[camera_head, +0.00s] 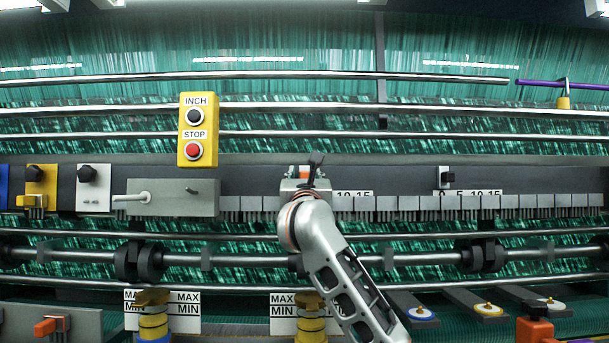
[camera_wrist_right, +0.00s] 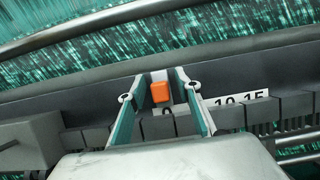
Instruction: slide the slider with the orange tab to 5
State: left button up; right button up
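The slider with the orange tab (camera_wrist_right: 160,92) sits on the machine's dark rail in the right wrist view. Its white scale plate (camera_wrist_right: 240,98) shows "10 15" to the right, with a partly covered "0" just below the tab. In the head view my right gripper (camera_head: 313,176) is in front of this slider and hides most of it; the plate's "10 15" (camera_head: 354,194) shows beside it. In the wrist view the right gripper's fingers (camera_wrist_right: 160,80) are apart, one on each side of the tab, with narrow gaps visible. My left gripper is not in view.
A second slider with a black knob (camera_head: 447,178) and its own scale is farther right. A yellow INCH/STOP box (camera_head: 198,130) stands up to the left. A grey block with a lever (camera_head: 173,197) is left of the gripper. A row of grey tabs (camera_head: 520,201) runs along the rail.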

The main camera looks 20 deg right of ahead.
aim_at(324, 169)
grip_shut()
jog(key=d+p, duration=0.1)
jog(key=d, duration=0.1)
jog(key=s+d+p, duration=0.1)
jog(key=d, duration=0.2)
jog(key=shift+s, duration=0.2)
jog(key=shift+a, duration=0.1)
grip_release()
jog(key=v, duration=1.2)
